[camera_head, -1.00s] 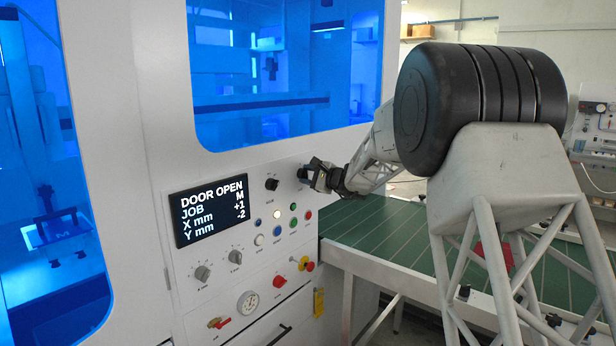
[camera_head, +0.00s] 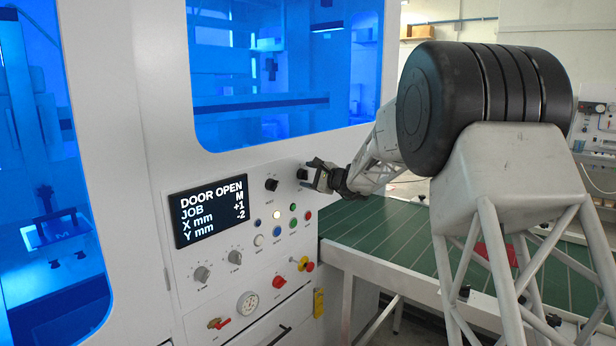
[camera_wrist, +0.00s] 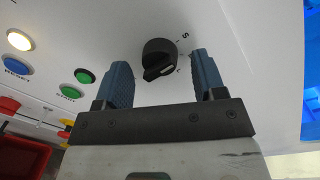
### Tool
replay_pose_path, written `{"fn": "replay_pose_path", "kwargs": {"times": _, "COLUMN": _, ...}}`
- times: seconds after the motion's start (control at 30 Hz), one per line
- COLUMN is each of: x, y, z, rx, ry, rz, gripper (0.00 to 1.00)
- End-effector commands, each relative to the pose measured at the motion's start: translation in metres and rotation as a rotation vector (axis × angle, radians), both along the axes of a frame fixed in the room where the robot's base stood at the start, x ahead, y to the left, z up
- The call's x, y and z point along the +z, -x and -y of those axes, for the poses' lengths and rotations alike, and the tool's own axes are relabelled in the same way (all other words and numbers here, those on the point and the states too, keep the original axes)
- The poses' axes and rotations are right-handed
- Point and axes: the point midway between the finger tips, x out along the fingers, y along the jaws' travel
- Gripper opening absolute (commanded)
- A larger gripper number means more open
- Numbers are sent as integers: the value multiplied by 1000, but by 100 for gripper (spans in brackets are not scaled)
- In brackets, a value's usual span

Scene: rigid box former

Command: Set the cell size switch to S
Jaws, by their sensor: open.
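The cell size switch is a black rotary knob (camera_wrist: 159,58) on the white panel in the wrist view. A pale mark on its grip bar lies at the lower right, near a letter that looks like L. An S is printed to its upper right. My gripper (camera_wrist: 166,80) is open, with one blue finger on each side of the knob and a visible gap to both. In the head view the knob (camera_head: 303,174) sits just left of my gripper (camera_head: 312,175). I cannot tell exactly how deep the fingers reach.
The display (camera_head: 210,212) reads DOOR OPEN, JOB M, X +1, Y -2. Another black knob (camera_head: 271,184) is left of the switch. Several coloured buttons sit below, including a lit one (camera_head: 304,214). A green conveyor (camera_head: 390,235) stands to the right.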

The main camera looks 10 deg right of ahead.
Motion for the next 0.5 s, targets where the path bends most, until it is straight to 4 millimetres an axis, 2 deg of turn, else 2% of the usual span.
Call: {"fn": "replay_pose_path", "kwargs": {"times": 0.5, "x": 4, "y": 39, "z": 44, "rx": -2, "ry": 0, "rz": 2, "gripper": 64}}
